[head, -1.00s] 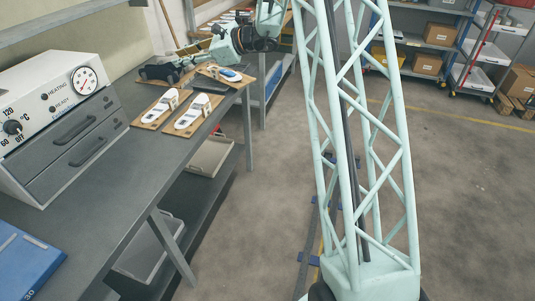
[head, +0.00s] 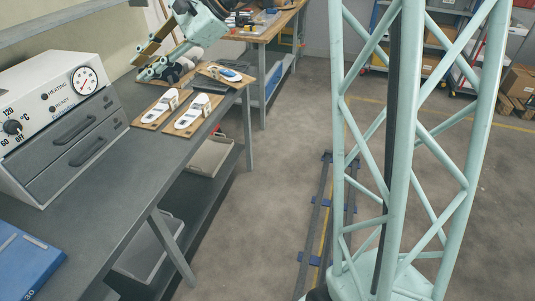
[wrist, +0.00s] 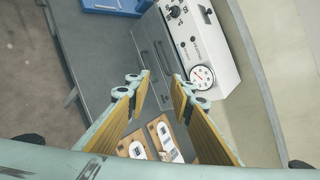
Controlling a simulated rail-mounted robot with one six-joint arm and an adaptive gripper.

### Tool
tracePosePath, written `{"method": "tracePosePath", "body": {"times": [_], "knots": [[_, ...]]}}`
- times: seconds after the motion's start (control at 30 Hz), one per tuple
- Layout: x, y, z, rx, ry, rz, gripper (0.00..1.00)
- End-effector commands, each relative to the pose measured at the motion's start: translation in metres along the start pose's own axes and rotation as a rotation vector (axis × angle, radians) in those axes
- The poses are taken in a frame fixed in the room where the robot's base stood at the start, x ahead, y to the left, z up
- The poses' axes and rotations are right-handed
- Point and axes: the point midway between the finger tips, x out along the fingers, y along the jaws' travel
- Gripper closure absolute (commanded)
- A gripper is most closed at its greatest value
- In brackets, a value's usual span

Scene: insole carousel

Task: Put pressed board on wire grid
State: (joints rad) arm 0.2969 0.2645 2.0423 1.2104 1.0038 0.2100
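Two wooden boards, each carrying white insole pieces, lie side by side on the grey bench: the left board (head: 148,120) and the right board (head: 180,128). They also show low in the wrist view, the left one there (wrist: 133,146) and the right one (wrist: 166,133). A third board (head: 236,80) with a blue and white piece lies farther back. I cannot tell which board is the pressed one. My gripper (head: 143,61) is open and empty, above the bench's far part; its tan-padded fingers are spread in the wrist view (wrist: 160,82). I cannot make out a wire grid for sure.
The grey press (head: 70,135) with a dial and two drawer handles stands at the left. A blue item (head: 25,262) lies on the bench's near end. A dark flat piece (head: 208,87) lies behind the boards. The bench (head: 115,190) before the boards is clear.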

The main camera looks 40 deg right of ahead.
Motion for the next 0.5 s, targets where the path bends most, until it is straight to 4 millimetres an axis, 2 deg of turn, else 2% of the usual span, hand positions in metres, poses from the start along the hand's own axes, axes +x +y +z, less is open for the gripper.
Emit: {"method": "tracePosePath", "body": {"times": [0.03,0.2,0.5], "knots": [[-0.004,0.007,0.012,-0.03,0.005,0.017,0.79],[-0.015,0.037,0.043,-0.13,0.023,0.084,0.79],[-0.04,0.092,0.089,-0.31,0.059,0.197,0.79]]}}
